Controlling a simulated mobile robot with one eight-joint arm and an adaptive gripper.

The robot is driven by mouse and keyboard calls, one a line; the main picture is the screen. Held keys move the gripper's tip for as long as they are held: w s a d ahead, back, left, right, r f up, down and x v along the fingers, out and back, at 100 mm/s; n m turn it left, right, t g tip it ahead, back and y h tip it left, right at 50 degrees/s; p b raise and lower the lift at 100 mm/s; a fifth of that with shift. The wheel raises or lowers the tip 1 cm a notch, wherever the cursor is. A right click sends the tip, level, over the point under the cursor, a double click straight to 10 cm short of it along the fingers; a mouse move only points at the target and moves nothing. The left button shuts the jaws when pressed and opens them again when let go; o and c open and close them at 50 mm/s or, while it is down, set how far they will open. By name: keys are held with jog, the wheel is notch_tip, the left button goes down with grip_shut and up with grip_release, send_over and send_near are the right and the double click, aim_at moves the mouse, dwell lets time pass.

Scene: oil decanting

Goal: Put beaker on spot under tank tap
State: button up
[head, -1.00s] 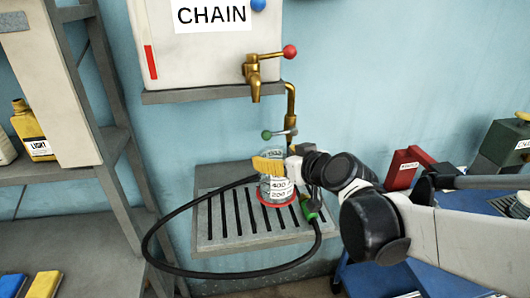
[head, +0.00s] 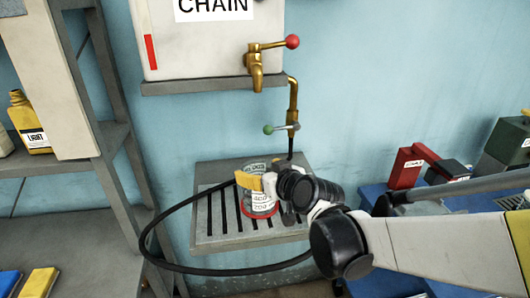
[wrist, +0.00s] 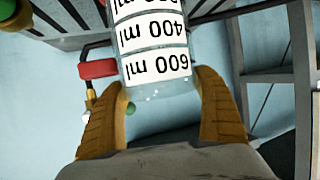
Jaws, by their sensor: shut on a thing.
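The clear beaker (head: 261,196), with white volume bands, is upright at the slatted drip tray (head: 208,233), below and close to the line of the brass tank tap (head: 256,72). A red ring shows round its foot; I cannot tell whether the foot touches the slats. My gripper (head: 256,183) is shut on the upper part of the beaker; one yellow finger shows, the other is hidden. In the wrist view the beaker (wrist: 155,50) sits between both yellow fingers, its labels upside down.
A black hose (head: 150,230) loops in front of the tray. A second pipe with a green-knobbed valve (head: 280,128) is behind my gripper. Shelves with a yellow bottle (head: 29,125) stand left.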

jog(key=o, duration=1.4)
jog(key=shift+c, duration=0.2)
jog(key=shift+r+p, duration=0.2)
jog(key=shift+p, duration=0.1)
jog(key=p+v, duration=0.3)
jog(key=v, duration=0.9)
jog(key=s+d+f+m+g+h, duration=0.2)
jog(key=s+d+m+h, duration=0.1)
jog(key=s+d, duration=0.4)
jog(key=s+d+f+m+g+h, duration=0.2)
jog(key=s+d, duration=0.5)
jog(key=d, duration=0.4)
jog(key=shift+s+d+f+m+g+h, duration=0.3)
jog(key=shift+f+m+h, duration=0.3)
jog(key=shift+h, duration=0.4)
jog(key=shift+w, duration=0.1)
